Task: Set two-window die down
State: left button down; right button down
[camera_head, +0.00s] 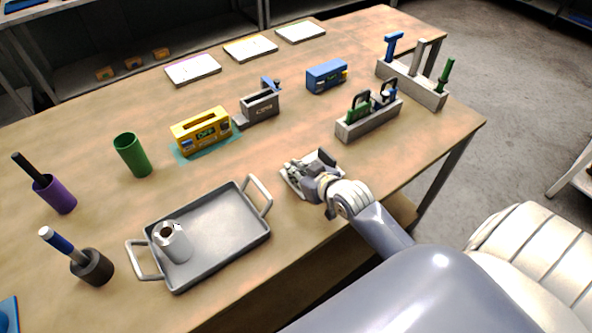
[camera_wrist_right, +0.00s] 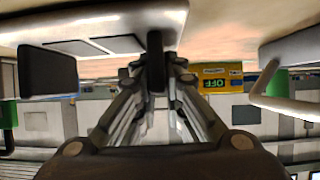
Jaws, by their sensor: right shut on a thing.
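My right gripper (camera_head: 304,178) is at the front edge of the table, just right of the grey tray. It is shut on a thin upright part of the die, mostly hidden by the fingers. In the right wrist view, which is upside down, a pale flat plate (camera_wrist_right: 50,30) with dark-lined window shapes lies at the gripper (camera_wrist_right: 156,70); it looks like the two-window die. A dark block (camera_wrist_right: 47,72) shows beside it. I cannot tell whether the die touches the table. My left gripper is not in view.
The grey tray (camera_head: 222,245) holds a pale cylinder (camera_head: 176,246). A die rack (camera_head: 372,122) with green and blue handles stands behind right. A yellow box (camera_head: 201,131) reading OFF, a grey holder (camera_head: 259,108) and a blue box (camera_head: 326,77) stand farther back. The table between is clear.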

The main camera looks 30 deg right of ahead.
jog(key=c, duration=1.7)
grip_release()
jog(key=shift+f, duration=0.1)
jog(key=b+v, duration=0.1)
jog(key=v, duration=1.1)
jog(key=shift+s, duration=0.1)
